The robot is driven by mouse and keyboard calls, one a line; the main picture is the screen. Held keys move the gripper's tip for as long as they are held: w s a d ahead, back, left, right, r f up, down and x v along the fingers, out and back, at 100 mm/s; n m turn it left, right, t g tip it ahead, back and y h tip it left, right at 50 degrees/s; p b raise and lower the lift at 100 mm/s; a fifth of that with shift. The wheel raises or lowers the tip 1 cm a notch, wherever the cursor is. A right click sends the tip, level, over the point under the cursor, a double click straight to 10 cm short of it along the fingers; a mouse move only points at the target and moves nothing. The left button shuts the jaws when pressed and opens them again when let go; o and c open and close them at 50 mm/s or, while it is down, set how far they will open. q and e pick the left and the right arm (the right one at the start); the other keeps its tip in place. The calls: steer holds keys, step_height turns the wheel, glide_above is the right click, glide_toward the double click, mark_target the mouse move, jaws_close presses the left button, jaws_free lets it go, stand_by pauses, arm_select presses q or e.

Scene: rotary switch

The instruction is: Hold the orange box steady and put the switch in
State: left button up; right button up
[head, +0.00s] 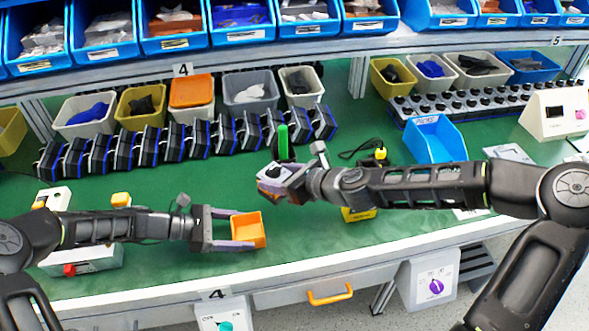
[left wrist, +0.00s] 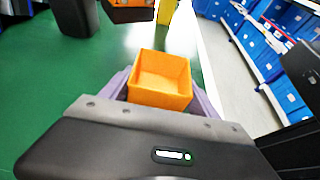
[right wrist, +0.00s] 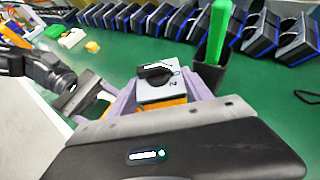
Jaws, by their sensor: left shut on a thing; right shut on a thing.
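The orange box (head: 250,229) is a small open-topped box, empty inside in the left wrist view (left wrist: 162,75). My left gripper (head: 236,230) is shut on it, with a finger on each side, low over the front of the green table. The switch (head: 273,172) has a light square face with a black knob, clearest in the right wrist view (right wrist: 158,80). My right gripper (head: 276,182) is shut on the switch and holds it apart from the box, behind and slightly right of it in the head view. I cannot tell whether the box touches the table.
A row of black and blue devices (head: 175,142) stands behind the grippers. A green-handled item in a dark holder (head: 283,142) stands just behind my right gripper. A blue bin (head: 435,140) is to the right. Green tabletop (head: 170,262) is clear around the box.

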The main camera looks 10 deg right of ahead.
steer(key=s+a+n+g+y, duration=0.4)
steer(key=s+a+n+g, duration=0.2)
steer(key=a+n+g, duration=0.2)
steer(key=shift+r+n+g+y, duration=0.25)
steer(key=shift+n+g+y, duration=0.15)
steer(key=shift+n+g, duration=0.7)
steer(key=shift+s+r, duration=0.1)
steer(key=shift+f, duration=1.1)
steer(key=shift+f, duration=0.2)
